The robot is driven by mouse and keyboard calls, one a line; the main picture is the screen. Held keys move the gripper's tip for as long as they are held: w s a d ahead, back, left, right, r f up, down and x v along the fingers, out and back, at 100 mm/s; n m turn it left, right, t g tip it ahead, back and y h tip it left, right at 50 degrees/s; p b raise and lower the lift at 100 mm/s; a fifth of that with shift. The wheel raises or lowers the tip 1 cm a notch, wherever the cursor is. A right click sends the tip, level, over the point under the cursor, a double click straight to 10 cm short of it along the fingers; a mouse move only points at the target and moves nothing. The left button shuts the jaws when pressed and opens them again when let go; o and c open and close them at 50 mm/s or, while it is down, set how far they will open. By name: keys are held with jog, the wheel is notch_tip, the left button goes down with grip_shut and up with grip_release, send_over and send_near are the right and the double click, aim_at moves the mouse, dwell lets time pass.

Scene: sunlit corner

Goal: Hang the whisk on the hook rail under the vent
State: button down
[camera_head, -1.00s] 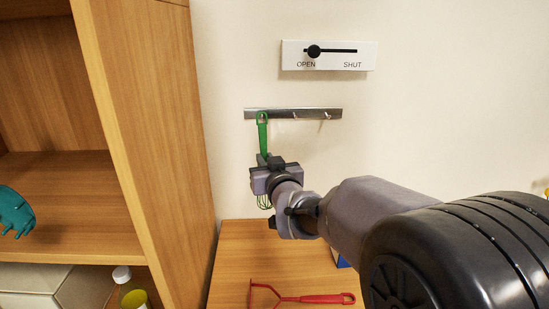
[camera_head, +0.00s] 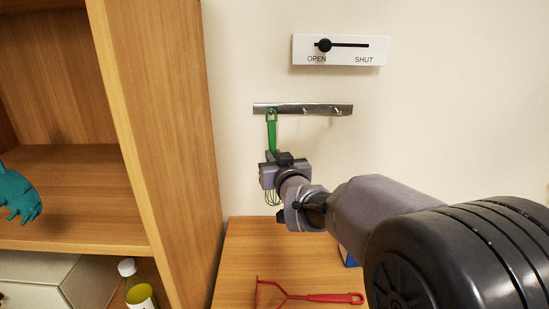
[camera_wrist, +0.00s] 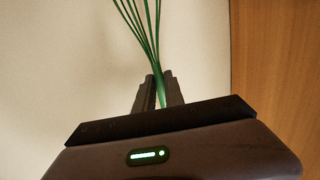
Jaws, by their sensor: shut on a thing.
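The green whisk (camera_head: 272,135) is upright with its handle on top and its wire loops hanging below my gripper. The ring at the handle's end overlaps the left part of the metal hook rail (camera_head: 308,109) on the wall. I cannot tell whether the ring is around a hook or only in front of it. My gripper (camera_head: 270,158) is shut on the whisk near the base of its wires. In the wrist view the two fingers (camera_wrist: 158,90) pinch the green stem, and the whisk's wires (camera_wrist: 145,28) fan out beyond them. The vent slider (camera_head: 325,45) stands at OPEN, above the rail.
A red utensil (camera_head: 335,297) lies on the wooden surface below the rail. A blue object (camera_head: 347,258) is partly hidden by my arm. The wall at right is clear.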

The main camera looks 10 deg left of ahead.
jog(key=c, duration=1.3)
grip_release()
jog(key=shift+c, duration=0.2)
jog(key=shift+s, duration=0.1)
jog(key=shift+s+d+r, duration=0.1)
jog(key=shift+s+d, duration=0.1)
jog(key=shift+s, duration=0.15)
jog(key=p+v, duration=0.2)
jog(key=v, duration=1.4)
jog(key=s+d+f+m+g+h, duration=0.2)
jog(key=s+d+h, duration=0.1)
jog(key=d, duration=0.3)
jog(key=s+d+f+m+g+h, duration=0.1)
jog(key=s+d+m+h, duration=0.15)
jog(key=d, duration=0.45)
jog(key=s+d+f+m+g, duration=0.2)
jog(key=s+d+f+g, duration=0.1)
jog(key=s, duration=0.6)
jog(key=s+d+f+m+g, duration=0.2)
jog(key=s+f+m+g, duration=0.1)
jog(key=s, duration=0.6)
jog(key=shift+s+d, duration=0.4)
